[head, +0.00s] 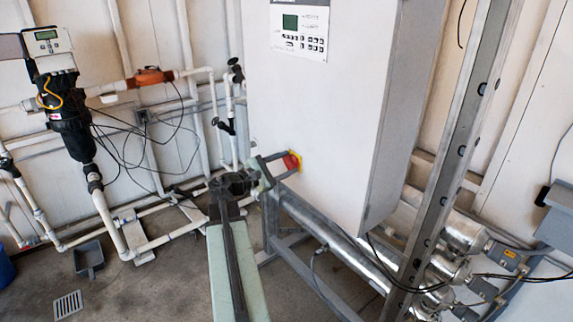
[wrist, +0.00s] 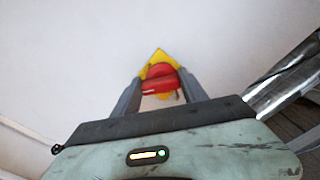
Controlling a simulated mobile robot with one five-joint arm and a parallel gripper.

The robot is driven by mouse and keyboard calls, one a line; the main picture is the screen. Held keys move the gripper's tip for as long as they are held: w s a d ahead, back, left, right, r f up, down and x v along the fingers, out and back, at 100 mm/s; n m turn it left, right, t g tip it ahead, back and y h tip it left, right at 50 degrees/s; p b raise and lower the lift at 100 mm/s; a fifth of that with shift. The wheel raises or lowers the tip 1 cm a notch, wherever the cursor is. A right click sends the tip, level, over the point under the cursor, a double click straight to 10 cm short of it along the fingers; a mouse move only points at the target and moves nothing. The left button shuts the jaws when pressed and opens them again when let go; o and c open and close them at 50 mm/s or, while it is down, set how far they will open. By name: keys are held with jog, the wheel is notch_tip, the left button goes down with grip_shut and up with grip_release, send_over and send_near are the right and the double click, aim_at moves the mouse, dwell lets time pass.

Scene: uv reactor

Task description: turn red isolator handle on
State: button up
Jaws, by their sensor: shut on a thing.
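The red isolator handle (head: 291,161) sits on a yellow plate (head: 298,157) on the lower front of the white cabinet. In the wrist view the red handle (wrist: 160,83) lies roughly level across the yellow plate (wrist: 158,57), which shows as a diamond behind it. My gripper (head: 285,165) reaches the handle from the left in the head view. In the wrist view my gripper (wrist: 160,86) has one grey finger on each side of the handle, shut on it. The finger tips partly hide the handle's ends.
The white cabinet (head: 318,110) has a keypad panel (head: 299,32) high up. A grey upright post (head: 455,150) stands to its right, and steel tubes (head: 340,245) run below. White pipes and a black filter unit (head: 70,130) are at the left. A dustpan (head: 89,257) lies on the floor.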

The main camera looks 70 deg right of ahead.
jog(key=shift+s+a+f+m, duration=0.1)
jog(key=shift+s+f+m, duration=0.05)
jog(key=shift+m, duration=1.25)
jog(key=o, duration=1.4)
jog(key=shift+c, duration=0.2)
